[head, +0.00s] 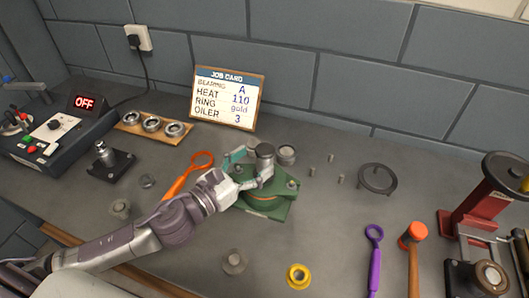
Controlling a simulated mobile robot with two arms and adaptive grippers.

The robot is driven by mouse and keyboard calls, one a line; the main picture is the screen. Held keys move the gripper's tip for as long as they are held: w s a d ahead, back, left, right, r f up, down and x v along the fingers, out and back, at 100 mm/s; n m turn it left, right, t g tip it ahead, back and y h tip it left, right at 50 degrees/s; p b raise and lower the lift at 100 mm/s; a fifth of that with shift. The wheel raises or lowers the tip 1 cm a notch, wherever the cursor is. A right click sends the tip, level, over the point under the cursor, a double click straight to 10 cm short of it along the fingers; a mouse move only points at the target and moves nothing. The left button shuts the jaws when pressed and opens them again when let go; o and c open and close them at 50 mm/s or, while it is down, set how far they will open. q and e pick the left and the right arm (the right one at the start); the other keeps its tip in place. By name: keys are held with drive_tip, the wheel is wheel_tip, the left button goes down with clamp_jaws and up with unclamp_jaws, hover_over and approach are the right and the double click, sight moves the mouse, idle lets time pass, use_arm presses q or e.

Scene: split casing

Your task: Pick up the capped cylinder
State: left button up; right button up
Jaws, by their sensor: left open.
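A grey cylinder with a darker, wider top (265,151), which looks like the capped cylinder, stands upright at the back of the green casing (262,204). My left gripper (251,166) reaches in from the lower left, over the casing, and is open. Its fingers are close to the cylinder, one at its left and one in front of its lower part. I cannot tell whether they touch it. The cylinder's lower end is hidden by the gripper. My right gripper is not in view.
A shorter metal cylinder (287,155) stands just right of the grey one. An orange tool (188,173) lies left of the casing. A job card (227,98) stands behind. The bench front holds a yellow ring (299,276).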

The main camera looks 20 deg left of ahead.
sight(258, 158)
use_arm(q)
drive_tip(key=shift+w+d+r+p, duration=0.15)
drive_tip(key=shift+w+d+p, duration=0.1)
drive_tip(key=shift+w+d, duration=0.25)
drive_tip(key=shift+w+d+r+p, duration=0.2)
drive_tip(key=shift+w+d, duration=0.1)
drive_tip(key=shift+w, duration=0.4)
drive_tip(key=shift+w+d+f, duration=0.2)
drive_tip(key=shift+w+f, duration=0.05)
drive_tip(key=shift+w, duration=0.2)
drive_tip(key=shift+s, duration=0.1)
drive_tip(key=shift+c, duration=1.2)
drive_tip(key=c, duration=1.1)
